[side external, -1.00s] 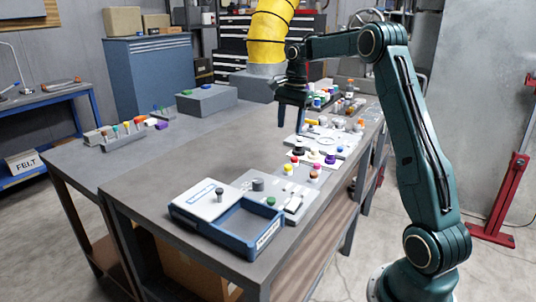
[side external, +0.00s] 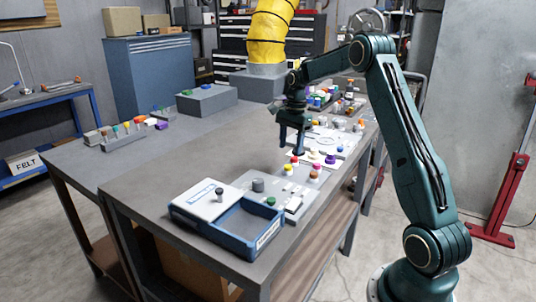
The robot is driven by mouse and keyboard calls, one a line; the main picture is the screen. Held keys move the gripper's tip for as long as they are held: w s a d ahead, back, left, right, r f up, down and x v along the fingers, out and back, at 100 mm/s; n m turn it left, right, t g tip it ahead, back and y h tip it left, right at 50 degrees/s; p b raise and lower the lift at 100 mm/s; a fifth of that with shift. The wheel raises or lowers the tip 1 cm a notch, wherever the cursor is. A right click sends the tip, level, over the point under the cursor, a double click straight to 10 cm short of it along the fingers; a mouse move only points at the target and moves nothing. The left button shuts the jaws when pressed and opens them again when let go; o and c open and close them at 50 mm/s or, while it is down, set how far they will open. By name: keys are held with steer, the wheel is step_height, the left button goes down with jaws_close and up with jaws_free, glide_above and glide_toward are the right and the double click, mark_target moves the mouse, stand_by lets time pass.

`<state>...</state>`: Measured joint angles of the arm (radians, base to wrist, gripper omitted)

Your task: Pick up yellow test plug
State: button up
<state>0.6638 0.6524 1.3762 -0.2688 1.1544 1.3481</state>
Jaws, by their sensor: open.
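A small yellow plug (side external: 288,168) stands on the grey board near the table's right edge, close to a red plug (side external: 294,159). It is too small to tell its markings. My gripper (side external: 291,147) is open and points down, above and slightly behind the yellow plug in the picture. The jaws look empty and apart from the plug.
Purple (side external: 330,159) and brown (side external: 314,174) plugs stand close by. A blue-rimmed tray (side external: 240,230) lies at the front, with a green plug (side external: 271,201) and a grey cylinder (side external: 257,185) beside it. The table's left middle is clear.

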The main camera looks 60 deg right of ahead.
mark_target(288, 165)
steer(key=shift+a+f, duration=0.15)
steer(key=shift+f, duration=1.05)
steer(key=shift+w+a+f, duration=0.1)
steer(key=shift+f, duration=1.2)
steer(key=shift+a+f, duration=0.1)
steer(key=shift+f, duration=1.2)
steer(key=c, duration=1.1)
